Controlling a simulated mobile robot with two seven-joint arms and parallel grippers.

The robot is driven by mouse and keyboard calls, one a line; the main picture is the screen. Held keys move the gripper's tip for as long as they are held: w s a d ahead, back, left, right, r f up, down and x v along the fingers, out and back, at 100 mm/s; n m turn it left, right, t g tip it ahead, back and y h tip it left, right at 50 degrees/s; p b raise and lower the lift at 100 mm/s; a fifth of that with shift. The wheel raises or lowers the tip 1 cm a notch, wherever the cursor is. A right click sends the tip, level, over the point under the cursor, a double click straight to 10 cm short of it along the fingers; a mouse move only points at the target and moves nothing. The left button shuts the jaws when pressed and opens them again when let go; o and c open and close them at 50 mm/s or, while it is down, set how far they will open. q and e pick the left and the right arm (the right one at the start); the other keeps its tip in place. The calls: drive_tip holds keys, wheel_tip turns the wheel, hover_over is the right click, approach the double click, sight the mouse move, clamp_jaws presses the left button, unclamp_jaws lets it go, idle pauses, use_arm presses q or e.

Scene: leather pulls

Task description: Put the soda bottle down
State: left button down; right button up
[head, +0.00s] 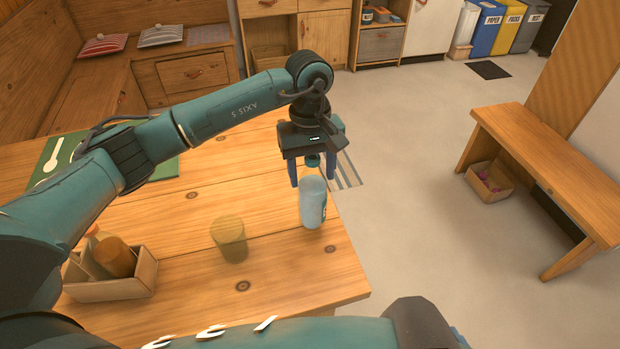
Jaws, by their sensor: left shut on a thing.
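The soda bottle (312,204) is pale blue with a dark green cap, and it is roughly upright near the right edge of the wooden table (190,290). My left gripper (312,175) is above it, pointing down, with its fingers on either side of the cap and neck, shut on the bottle. I cannot tell whether the bottle's base touches the tabletop or hangs just above it. My right gripper is out of view.
An amber glass (230,240) stands left of the bottle. A wooden box (112,288) with condiment bottles is at the lower left. A green mat (60,158) lies partly behind my left arm. A bench (545,165) stands across the floor at right.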

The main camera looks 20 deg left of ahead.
use_arm(q)
wheel_tip(320, 180, down, 3)
drive_tip(key=shift+p, duration=0.3)
drive_tip(key=shift+f, duration=0.3)
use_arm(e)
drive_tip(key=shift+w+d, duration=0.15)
use_arm(q)
drive_tip(key=shift+f+b, duration=0.25)
drive_tip(key=shift+b, duration=0.05)
drive_tip(key=c, duration=0.9)
unclamp_jaws()
drive_tip(key=o, duration=0.4)
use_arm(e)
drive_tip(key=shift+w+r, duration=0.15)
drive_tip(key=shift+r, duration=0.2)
